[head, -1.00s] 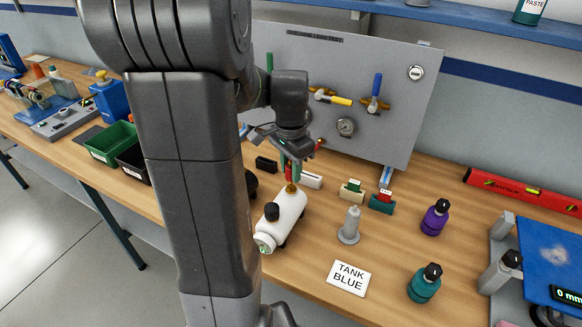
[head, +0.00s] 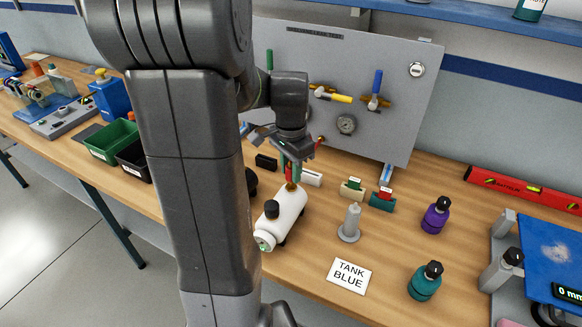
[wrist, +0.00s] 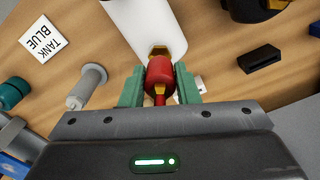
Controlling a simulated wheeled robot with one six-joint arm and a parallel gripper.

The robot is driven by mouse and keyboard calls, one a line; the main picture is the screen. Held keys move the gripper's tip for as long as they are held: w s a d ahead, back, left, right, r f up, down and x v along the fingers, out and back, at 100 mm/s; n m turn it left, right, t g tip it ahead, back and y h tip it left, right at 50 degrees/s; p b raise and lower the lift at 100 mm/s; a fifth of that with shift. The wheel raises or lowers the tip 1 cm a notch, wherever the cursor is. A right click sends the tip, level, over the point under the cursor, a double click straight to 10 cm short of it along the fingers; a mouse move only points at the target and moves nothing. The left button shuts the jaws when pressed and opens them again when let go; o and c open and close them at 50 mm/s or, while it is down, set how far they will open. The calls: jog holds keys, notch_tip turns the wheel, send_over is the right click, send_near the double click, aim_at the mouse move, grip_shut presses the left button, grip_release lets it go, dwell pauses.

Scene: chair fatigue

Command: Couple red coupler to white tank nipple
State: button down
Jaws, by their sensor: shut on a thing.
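The white tank (head: 287,213) lies on its side on the bench, with a dark cap on top and a brass nipple (wrist: 159,51) at its far end. My gripper (head: 290,172) is above that end of the tank. In the wrist view its green fingers (wrist: 159,88) are shut on the red coupler (wrist: 160,74). The coupler is in line with the brass nipple and appears to meet it. I cannot tell whether it is locked on. In the head view the coupler is mostly hidden by the fingers.
A grey post (head: 350,222) and a "TANK BLUE" card (head: 349,276) are right of the tank. Purple (head: 435,215) and teal (head: 425,281) bottles stand farther right. A grey panel (head: 345,90) with valves and a gauge rises behind. Small holders (head: 382,199) stand before it.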

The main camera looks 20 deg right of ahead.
jog(key=shift+f+b, duration=0.55)
jog(key=shift+f, duration=0.35)
jog(key=c, duration=1)
grip_release()
notch_tip(320, 180, up, 14)
jog(key=shift+f+b, duration=0.1)
jog(key=shift+b, duration=0.2)
notch_tip(320, 180, down, 14)
jog(key=shift+r+p, duration=0.1)
jog(key=shift+p, duration=0.2)
jog(key=shift+r, duration=0.3)
jog(key=shift+f, duration=0.1)
